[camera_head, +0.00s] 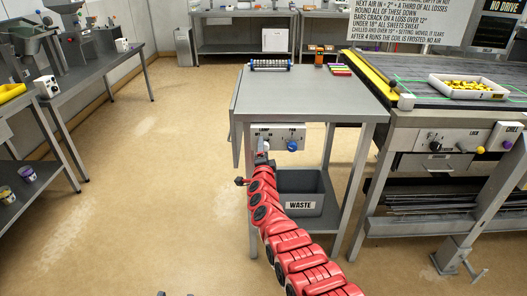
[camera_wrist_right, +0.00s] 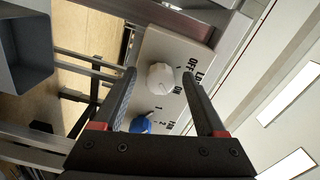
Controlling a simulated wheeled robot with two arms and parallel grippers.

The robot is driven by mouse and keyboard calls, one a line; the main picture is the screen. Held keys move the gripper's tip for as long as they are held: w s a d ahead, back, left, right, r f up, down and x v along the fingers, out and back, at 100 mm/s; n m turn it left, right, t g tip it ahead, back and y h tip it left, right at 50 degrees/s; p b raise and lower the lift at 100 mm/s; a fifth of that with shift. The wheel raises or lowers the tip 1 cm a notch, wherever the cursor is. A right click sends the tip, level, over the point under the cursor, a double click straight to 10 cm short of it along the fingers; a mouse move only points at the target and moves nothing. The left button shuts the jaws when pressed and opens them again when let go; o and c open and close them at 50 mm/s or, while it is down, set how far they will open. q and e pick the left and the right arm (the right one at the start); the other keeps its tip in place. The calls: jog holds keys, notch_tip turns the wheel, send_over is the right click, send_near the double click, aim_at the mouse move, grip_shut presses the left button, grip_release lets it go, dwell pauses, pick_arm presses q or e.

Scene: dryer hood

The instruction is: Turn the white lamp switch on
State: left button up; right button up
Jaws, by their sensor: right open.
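The white lamp switch is a round knob (camera_wrist_right: 160,77) on a pale panel (camera_head: 278,131), next to the LAMP, OFF and ON lettering. I cannot make out which mark it points at. In the head view my right gripper largely hides it. My right gripper (camera_wrist_right: 159,73) is open, with one dark finger on each side of the knob in the wrist view. I see no clear contact, and the depth is hard to judge. In the head view the right gripper (camera_head: 262,160) is at the panel's front. My left gripper is not clearly in view.
A blue fan knob (camera_head: 292,145) sits beside the lamp knob on the same panel, under the grey table (camera_head: 300,95). A grey waste bin (camera_head: 312,190) stands on the lower shelf. A conveyor bench (camera_head: 440,120) with another control panel is at right. Open floor lies left.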

jog(key=s+p, duration=1.1)
jog(key=s, duration=0.6)
jog(key=shift+s, duration=0.25)
